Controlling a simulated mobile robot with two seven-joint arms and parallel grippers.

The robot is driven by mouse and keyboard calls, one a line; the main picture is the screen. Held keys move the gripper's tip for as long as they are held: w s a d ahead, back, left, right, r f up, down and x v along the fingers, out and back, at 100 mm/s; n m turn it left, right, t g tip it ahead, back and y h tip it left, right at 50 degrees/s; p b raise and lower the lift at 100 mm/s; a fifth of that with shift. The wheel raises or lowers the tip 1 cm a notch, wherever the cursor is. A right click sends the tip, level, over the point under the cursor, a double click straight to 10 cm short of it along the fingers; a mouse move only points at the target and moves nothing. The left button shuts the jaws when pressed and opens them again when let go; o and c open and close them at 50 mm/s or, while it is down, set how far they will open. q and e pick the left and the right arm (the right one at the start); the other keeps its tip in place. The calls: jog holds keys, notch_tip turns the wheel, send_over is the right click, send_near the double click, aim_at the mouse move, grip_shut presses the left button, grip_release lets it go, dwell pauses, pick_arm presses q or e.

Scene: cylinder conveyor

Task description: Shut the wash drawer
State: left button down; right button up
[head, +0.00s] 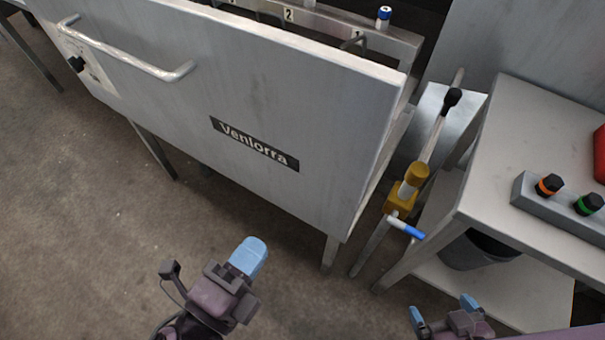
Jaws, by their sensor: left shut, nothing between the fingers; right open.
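The wash drawer (200,75) has a large grey metal front with a dark "Venlorra" label (255,144) and a bar handle (125,53) at its upper left. It stands pulled out, with numbered slots (289,15) showing behind the front's top edge. My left gripper (248,257) is shut and empty, with blue fingertips, below and in front of the drawer front, apart from it. My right gripper (443,315) is open and empty at the bottom edge, below the steel table.
A steel table (530,130) at the right holds a box with orange (549,185) and green (589,204) knobs. A dark bin (478,250) is under the table. Floor at the left is clear.

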pick_arm(q)
send_near(311, 172)
jog(key=b+x, duration=0.1)
jog(key=x, duration=0.5)
jog(key=shift+w+d+f, duration=0.1)
jog(key=shift+w+d, duration=0.2)
jog(key=shift+w, duration=0.2)
jog(key=shift+w+d, duration=0.1)
pick_arm(e)
jog(key=shift+w+a+n, duration=0.2)
jog(key=shift+w+n, duration=0.1)
jog(key=shift+w, duration=0.1)
jog(key=shift+s, duration=0.15)
